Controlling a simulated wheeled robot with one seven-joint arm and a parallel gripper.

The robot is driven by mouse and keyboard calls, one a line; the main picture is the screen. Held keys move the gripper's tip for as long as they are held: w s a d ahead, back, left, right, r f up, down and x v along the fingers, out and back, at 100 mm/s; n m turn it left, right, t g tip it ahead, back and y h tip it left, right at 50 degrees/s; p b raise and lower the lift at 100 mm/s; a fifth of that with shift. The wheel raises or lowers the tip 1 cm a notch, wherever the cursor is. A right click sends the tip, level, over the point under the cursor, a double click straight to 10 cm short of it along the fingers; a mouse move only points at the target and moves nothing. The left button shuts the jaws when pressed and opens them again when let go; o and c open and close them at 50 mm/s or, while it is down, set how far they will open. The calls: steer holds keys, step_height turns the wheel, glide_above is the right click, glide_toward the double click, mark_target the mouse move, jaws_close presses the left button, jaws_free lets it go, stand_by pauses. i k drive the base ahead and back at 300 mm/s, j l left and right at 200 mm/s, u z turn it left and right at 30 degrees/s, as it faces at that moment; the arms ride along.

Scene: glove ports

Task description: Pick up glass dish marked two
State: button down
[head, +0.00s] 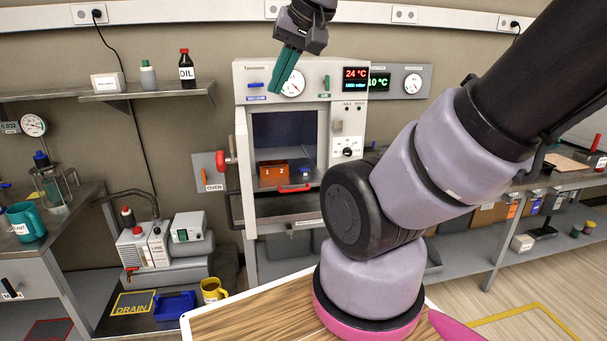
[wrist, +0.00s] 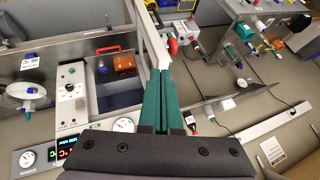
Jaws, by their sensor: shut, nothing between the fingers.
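I cannot make out a glass dish marked two in either view. My gripper (head: 276,88) has green fingers pressed together and empty. It is high in front of the oven's upper panel, above and apart from the block. The wrist view shows the closed fingertips (wrist: 160,73) near a pale upright edge.
The oven (head: 340,120) has a pale door (head: 243,175) swung open at its left and a red handle (head: 294,189) below the chamber. A shelf (head: 150,92) with bottles is left. A pump (head: 145,245) and yellow mug (head: 213,290) stand lower left. A wooden top (head: 250,315) is in front.

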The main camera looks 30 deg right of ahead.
mark_target(302, 169)
steer(key=z, duration=1.45)
steer(key=i+j+z, duration=0.2)
steer(key=i+j, duration=0.15)
steer(key=j, duration=0.25)
steer(key=i+j+z, duration=0.1)
steer(key=i+j, duration=0.1)
steer(key=j, duration=0.1)
